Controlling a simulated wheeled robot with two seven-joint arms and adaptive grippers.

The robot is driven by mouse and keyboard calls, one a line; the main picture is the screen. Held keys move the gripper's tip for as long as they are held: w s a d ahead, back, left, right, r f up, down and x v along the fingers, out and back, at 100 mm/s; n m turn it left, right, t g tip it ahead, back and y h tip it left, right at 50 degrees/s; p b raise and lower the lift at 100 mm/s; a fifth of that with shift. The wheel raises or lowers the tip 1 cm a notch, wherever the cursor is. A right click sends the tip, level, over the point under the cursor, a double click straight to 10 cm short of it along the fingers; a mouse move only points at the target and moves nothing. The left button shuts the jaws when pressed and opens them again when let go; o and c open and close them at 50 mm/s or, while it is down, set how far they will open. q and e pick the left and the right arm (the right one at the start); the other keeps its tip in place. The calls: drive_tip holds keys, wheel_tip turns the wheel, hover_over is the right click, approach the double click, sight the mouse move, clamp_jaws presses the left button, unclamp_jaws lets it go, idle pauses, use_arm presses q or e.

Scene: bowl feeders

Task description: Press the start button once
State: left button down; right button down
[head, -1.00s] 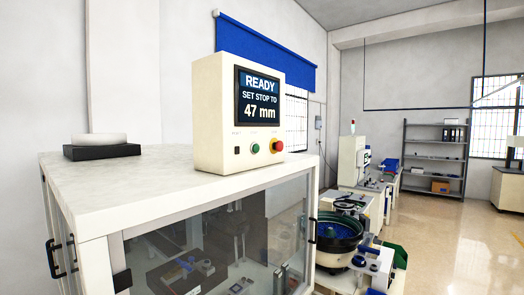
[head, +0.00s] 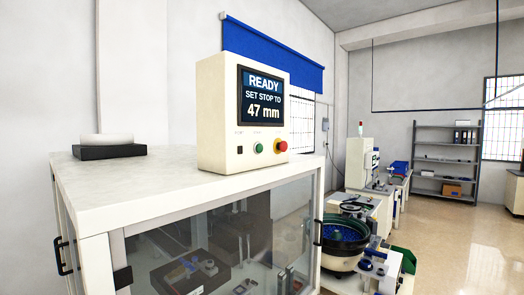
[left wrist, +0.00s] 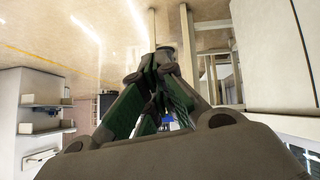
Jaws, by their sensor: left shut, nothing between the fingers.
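The control box (head: 215,115) stands on top of the white cabinet in the head view. Its screen (head: 263,97) reads "READY SET STOP TO 47 mm". Below the screen are a small black switch (head: 239,150), a green button (head: 258,148) and a red knob on a yellow base (head: 281,146). The small labels are too blurred to read. My left gripper (left wrist: 165,52) shows only in the left wrist view, with its fingers together and nothing between them. It is apart from the control box, which I cannot make out in that view. My right gripper is not in view.
The white cabinet (head: 150,180) has clear panels with parts inside and a black handle on its left side. A white and black block (head: 108,147) lies on its top. A bowl feeder (head: 340,247) stands to the right. A grey shelf (head: 447,160) is farther back, with open floor around.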

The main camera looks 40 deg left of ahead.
use_arm(q)
drive_tip(key=w+d+r+n+t+h+b, duration=0.1)
drive_tip(key=w+d+r+n+t, duration=0.15)
drive_tip(key=w+r, duration=0.9)
drive_tip(key=w+d+r+n+t, duration=0.1)
drive_tip(key=w+d+r+t, duration=0.15)
drive_tip(key=w+r, duration=0.9)
wheel_tip(320, 180, up, 34)
drive_tip(key=w+a+n+t, duration=0.1)
drive_tip(key=w+n+t, duration=0.1)
drive_tip(key=n+t, duration=0.5)
drive_tip(key=s+a+r+n+t+y, duration=0.1)
drive_tip(key=s+a+r+n+y, duration=0.25)
drive_tip(key=r+n, duration=0.4)
drive_tip(key=s+a+r+n+t+y+b, duration=0.15)
drive_tip(key=r+n+y, duration=0.25)
drive_tip(key=r, duration=0.7)
drive_tip(key=s+a+r+n+t+y, duration=0.1)
drive_tip(key=s+a+r+n+y, duration=0.25)
drive_tip(key=r+n, duration=0.45)
drive_tip(key=s+a+r+n+g+y, duration=0.4)
drive_tip(key=s+a+n, duration=0.2)
drive_tip(key=n, duration=0.8)
drive_tip(key=s+a+r+n+g+y, duration=0.4)
drive_tip(key=s+a+r+n+g, duration=0.1)
drive_tip(key=n, duration=1)
drive_tip(key=shift+s+a+r, duration=0.2)
drive_tip(key=shift+s+a, duration=0.6)
drive_tip(key=shift+a, duration=0.5)
drive_tip(key=shift+a, duration=0.1)
